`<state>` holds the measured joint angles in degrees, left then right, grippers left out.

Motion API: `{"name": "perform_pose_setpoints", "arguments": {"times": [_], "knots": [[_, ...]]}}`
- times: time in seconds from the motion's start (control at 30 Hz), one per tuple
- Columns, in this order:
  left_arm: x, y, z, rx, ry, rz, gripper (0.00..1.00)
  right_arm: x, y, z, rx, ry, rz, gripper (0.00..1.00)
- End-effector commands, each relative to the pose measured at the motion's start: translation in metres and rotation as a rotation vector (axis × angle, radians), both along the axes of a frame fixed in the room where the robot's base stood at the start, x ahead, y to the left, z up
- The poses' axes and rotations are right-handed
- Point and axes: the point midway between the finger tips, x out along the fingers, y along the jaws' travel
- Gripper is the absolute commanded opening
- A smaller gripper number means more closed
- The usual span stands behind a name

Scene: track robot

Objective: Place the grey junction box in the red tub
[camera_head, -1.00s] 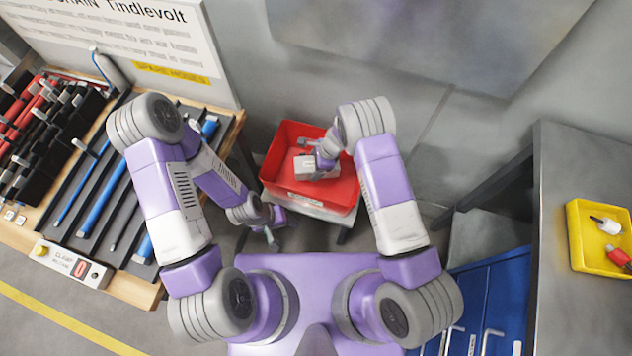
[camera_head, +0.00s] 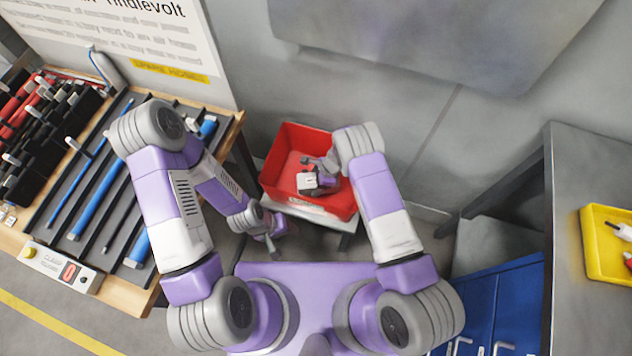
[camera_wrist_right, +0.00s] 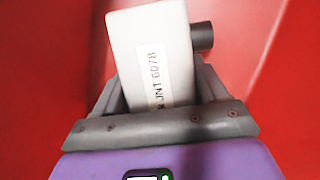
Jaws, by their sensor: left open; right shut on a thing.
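The red tub (camera_head: 283,147) stands on a small light stand in the middle of the head view. My right gripper (camera_head: 318,180) is over the tub's opening, shut on the grey junction box (camera_head: 307,183). In the right wrist view the box (camera_wrist_right: 152,38) sits between the fingers, with a white label reading "JNT 6078" and a dark round stub on its right side. Red tub surface fills the background there. Whether the box touches the tub floor I cannot tell. My left gripper (camera_head: 271,240) is open and empty, below and left of the tub.
A wooden workbench (camera_head: 150,292) with blue and dark bars stands at left. At right are a grey table (camera_head: 577,180), a yellow tray (camera_head: 592,255) on it, and blue drawers (camera_head: 500,300). A grey wall is behind the tub.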

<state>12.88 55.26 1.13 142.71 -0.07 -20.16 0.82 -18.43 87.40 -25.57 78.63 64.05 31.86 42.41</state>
Motion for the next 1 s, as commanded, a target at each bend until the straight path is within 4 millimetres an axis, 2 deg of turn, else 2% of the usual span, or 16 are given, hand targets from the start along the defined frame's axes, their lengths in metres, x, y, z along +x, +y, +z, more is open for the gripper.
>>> {"name": "perform_pose_setpoints", "arguments": {"times": [0.1,0.13,0.27,0.67,0.77,1.0], "knots": [[0.0,0.0,-0.005,0.0,0.0,0.0,0.58,0.0,0.0,-0.004,0.001,0.0,0.0,0.24],[0.0,0.0,-0.004,0.0,0.0,0.0,0.58,0.0,0.0,-0.004,0.0,0.001,-0.001,0.77],[0.0,0.0,-0.003,0.0,0.0,0.0,0.58,0.0,0.0,-0.003,0.0,0.001,0.0,0.97],[0.0,0.0,0.003,0.0,0.0,0.0,0.58,0.0,0.0,0.002,0.0,0.001,0.0,0.98],[0.0,0.0,0.008,0.0,0.0,0.0,0.58,0.001,-0.006,0.018,0.0,-0.001,-0.002,0.98],[0.0,0.0,0.026,0.0,0.0,0.0,0.58,0.003,-0.027,0.069,0.0,-0.002,-0.002,0.98]]}}
